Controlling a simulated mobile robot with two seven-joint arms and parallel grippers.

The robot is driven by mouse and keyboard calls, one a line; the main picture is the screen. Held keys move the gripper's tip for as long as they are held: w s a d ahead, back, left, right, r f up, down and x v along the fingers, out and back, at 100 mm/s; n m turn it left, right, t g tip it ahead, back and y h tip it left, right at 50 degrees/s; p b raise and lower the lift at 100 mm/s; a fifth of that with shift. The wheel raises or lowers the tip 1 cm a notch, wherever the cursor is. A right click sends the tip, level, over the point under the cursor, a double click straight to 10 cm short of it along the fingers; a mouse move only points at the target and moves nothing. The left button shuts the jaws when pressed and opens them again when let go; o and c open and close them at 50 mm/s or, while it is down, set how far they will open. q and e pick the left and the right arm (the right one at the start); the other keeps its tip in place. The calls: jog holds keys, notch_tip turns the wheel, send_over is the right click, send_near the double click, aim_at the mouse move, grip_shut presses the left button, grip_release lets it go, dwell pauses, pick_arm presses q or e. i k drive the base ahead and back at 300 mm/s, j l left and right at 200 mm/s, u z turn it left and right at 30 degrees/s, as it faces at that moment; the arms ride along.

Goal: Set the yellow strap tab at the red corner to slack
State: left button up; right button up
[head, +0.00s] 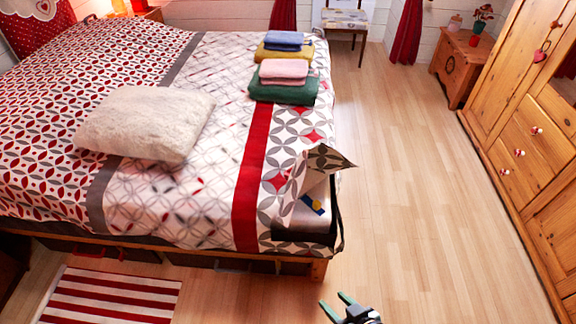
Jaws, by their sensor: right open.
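The yellow strap tab (317,204) is a small spot at the near right corner of the bed, beside a small blue piece. It lies on a pale surface under the patterned cover corner (328,158), which is folded up. The tab is too small to tell its setting. No plainly red corner piece shows there; a red band (249,180) runs across the cover to its left. My right gripper (334,304), with green fingertips, is open and empty over the floor, nearer than the bed corner and apart from it. My left gripper is out of view.
The bed carries a pale fluffy cushion (146,122) and folded towels (284,88). A wooden wardrobe (520,130) stands at right, with a small chest (466,68) beyond. A striped rug (110,297) lies at left. The floor (420,200) between bed and wardrobe is clear.

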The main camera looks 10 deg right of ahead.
aim_at(316, 204)
jog(key=i+l, duration=0.3)
jog(key=i, duration=0.15)
jog(key=i+l, duration=0.3)
jog(key=i, duration=0.1)
